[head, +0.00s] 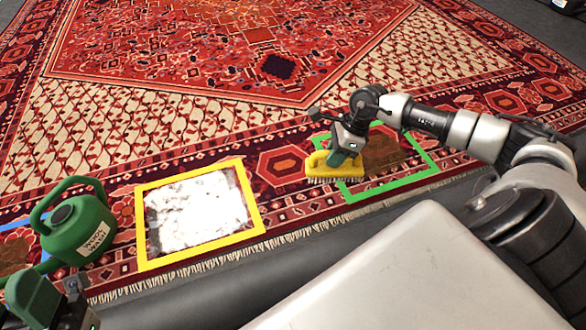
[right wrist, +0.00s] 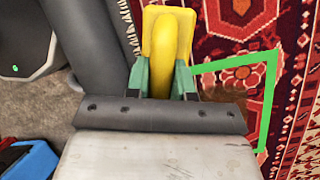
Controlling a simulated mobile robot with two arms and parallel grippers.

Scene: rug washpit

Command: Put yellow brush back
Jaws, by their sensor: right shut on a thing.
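The yellow brush (head: 325,169), with pale bristles facing down, is at the left edge of the green frame (head: 431,163) on the rug. My right gripper (head: 343,150) is shut on the brush's handle from above. In the right wrist view the brush (right wrist: 167,40) sits between the green fingertips of my right gripper (right wrist: 161,78). I cannot tell whether the bristles touch the rug. My left gripper (head: 40,305) shows only in part at the lower left corner, and its jaws cannot be made out.
A yellow frame (head: 254,207) around a patch of white foam lies left of the brush. A green watering can (head: 82,228) stands further left, beside a blue frame (head: 38,221). The patterned rug (head: 230,50) fills the floor beyond. A blue thing (right wrist: 32,163) shows in the right wrist view.

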